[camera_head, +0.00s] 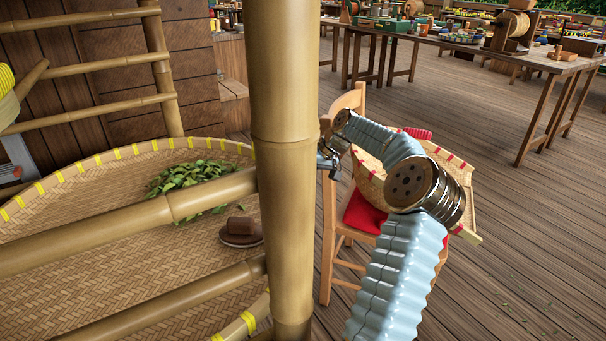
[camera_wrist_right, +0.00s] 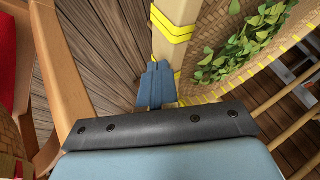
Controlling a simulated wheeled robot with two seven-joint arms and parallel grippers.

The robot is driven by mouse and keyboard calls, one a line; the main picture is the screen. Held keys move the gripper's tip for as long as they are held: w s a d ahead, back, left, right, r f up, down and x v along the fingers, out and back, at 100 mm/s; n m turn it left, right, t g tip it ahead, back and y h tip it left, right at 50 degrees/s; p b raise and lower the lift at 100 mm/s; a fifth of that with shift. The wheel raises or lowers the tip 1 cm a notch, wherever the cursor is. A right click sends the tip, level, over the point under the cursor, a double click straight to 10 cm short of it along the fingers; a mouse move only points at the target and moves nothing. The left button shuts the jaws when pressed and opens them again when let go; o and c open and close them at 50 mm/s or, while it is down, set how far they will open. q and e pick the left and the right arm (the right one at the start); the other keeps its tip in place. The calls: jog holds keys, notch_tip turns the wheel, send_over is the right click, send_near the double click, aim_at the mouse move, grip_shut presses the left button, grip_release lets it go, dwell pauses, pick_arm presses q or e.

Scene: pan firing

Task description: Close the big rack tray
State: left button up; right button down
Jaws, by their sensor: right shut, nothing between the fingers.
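The big rack tray (camera_head: 100,262) is a wide round woven tray with yellow bindings on its rim, on a bamboo rack at the left of the head view. Green leaves (camera_head: 187,180) lie on it, and its weave also shows in the right wrist view (camera_wrist_right: 215,50). My right gripper (camera_head: 330,163) is beside the upright bamboo post (camera_head: 283,110), partly hidden by it. In the right wrist view its blue fingers (camera_wrist_right: 160,70) are shut and empty, close to a yellow-bound bar (camera_wrist_right: 173,25). I cannot tell whether they touch it. My left gripper does not show.
A wooden chair (camera_head: 326,235) with a red seat and a woven basket (camera_head: 455,170) stands right of the post, close to my right arm. Work tables (camera_head: 545,66) stand behind.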

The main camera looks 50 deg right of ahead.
jog(key=w+a+b, duration=0.1)
jog(key=a, duration=0.2)
jog(key=w+a+b, duration=0.2)
jog(key=a, duration=0.2)
jog(key=w+a+b, duration=0.1)
jog(key=a+b, duration=0.1)
jog(key=a, duration=0.2)
jog(key=shift+w+a+f, duration=0.15)
jog(key=shift+w+f, duration=0.05)
jog(key=shift+w, duration=0.1)
jog(key=b, duration=0.2)
send_over(211, 229)
jog(key=shift+w+a+r, duration=0.1)
jog(key=shift+a+r, duration=0.05)
jog(key=shift+r, duration=0.05)
